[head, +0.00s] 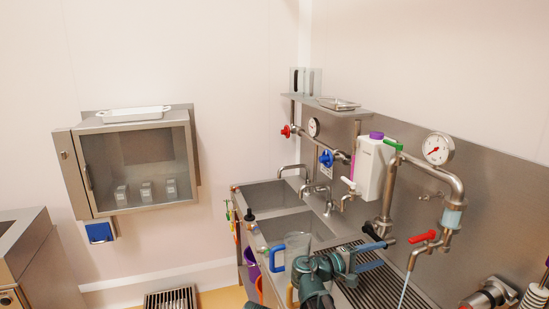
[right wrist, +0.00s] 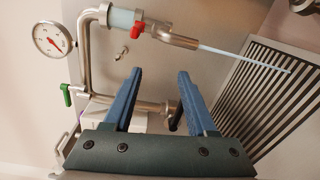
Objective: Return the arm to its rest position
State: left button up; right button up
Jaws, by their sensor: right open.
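My right gripper (head: 388,254) is low in the head view, over the ribbed drain board of the sink unit. Its two blue fingers stand apart with nothing between them; they also show in the right wrist view (right wrist: 160,75). In that view the fingers point at the steel pipework and back panel, and whether they touch anything cannot be told. My teal arm links (head: 314,272) come in from the bottom edge. My left gripper is not in view.
A clear jug (head: 298,243) stands just behind my right arm. The red-handled tap (head: 422,237) has a pale stream or rod below its spout. A white container (head: 372,168), pressure gauge (head: 438,149) and shelf (head: 335,108) are behind. A glass-fronted cabinet (head: 138,165) hangs left.

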jog(key=s+f+m+g+y, duration=0.2)
jog(key=s+f+y, duration=0.2)
jog(key=f, duration=0.3)
jog(key=s+f+m+g+y, duration=0.15)
jog(key=s+f+y, duration=0.25)
jog(key=f, duration=0.4)
pick_arm(q)
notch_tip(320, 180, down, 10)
jog(key=b, duration=1)
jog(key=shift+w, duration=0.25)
pick_arm(e)
jog(key=s+a+f+y, duration=0.2)
jog(key=s+a+f, duration=0.2)
jog(key=a, duration=0.3)
jog(key=s+a+f+n+g+y, duration=0.1)
jog(key=s+a+f+y, duration=0.2)
jog(key=a+f, duration=0.3)
jog(key=s+a+f+n+g+y, duration=0.1)
jog(key=s+a+f+y, duration=0.1)
jog(key=s+a+f, duration=0.3)
jog(key=a+f, duration=0.1)
jog(key=a, duration=0.3)
jog(key=shift+s, duration=0.35)
